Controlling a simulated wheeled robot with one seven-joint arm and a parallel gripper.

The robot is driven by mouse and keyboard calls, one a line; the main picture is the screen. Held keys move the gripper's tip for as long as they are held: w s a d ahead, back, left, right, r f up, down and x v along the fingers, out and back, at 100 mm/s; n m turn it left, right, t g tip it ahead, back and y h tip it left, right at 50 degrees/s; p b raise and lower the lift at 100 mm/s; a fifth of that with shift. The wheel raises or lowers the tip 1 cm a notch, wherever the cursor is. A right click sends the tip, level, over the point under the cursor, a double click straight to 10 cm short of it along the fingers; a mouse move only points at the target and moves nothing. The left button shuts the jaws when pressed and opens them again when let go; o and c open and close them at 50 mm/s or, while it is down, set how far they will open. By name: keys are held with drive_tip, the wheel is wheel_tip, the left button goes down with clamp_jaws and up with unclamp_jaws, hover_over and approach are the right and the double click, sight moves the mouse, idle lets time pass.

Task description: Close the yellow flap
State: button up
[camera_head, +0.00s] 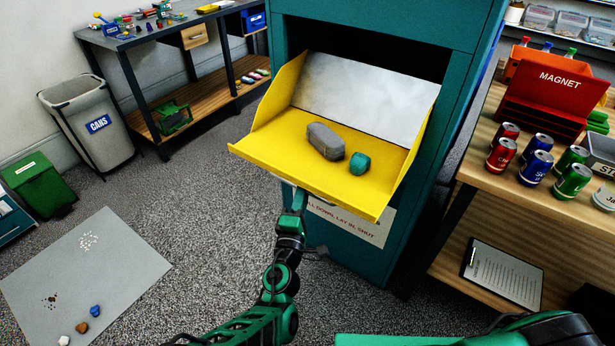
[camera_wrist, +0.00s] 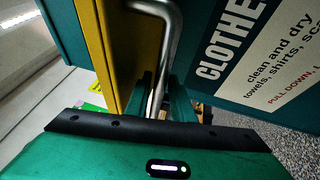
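The yellow flap (camera_head: 330,178) of the teal clothes bin is pulled down and open, with its front edge low. A grey bundle (camera_head: 325,141) and a small teal bundle (camera_head: 360,164) lie on it. My gripper is below the flap's front edge, its fingertips largely hidden in the head view. In the wrist view, a bent silver handle (camera_wrist: 166,30) runs down between the green fingers of my gripper (camera_wrist: 163,100), which look closed around it. The flap's yellow surface (camera_wrist: 133,50) shows beside the handle.
The bin body (camera_head: 390,25) rises behind the flap. A wooden shelf unit (camera_head: 560,200) with cans and a red magnet box stands close on the right. A grey cans bin (camera_head: 90,125) and a workbench (camera_head: 170,35) are at left.

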drive_tip(key=shift+x, duration=2.1)
clamp_jaws()
drive_tip(key=shift+r, duration=0.15)
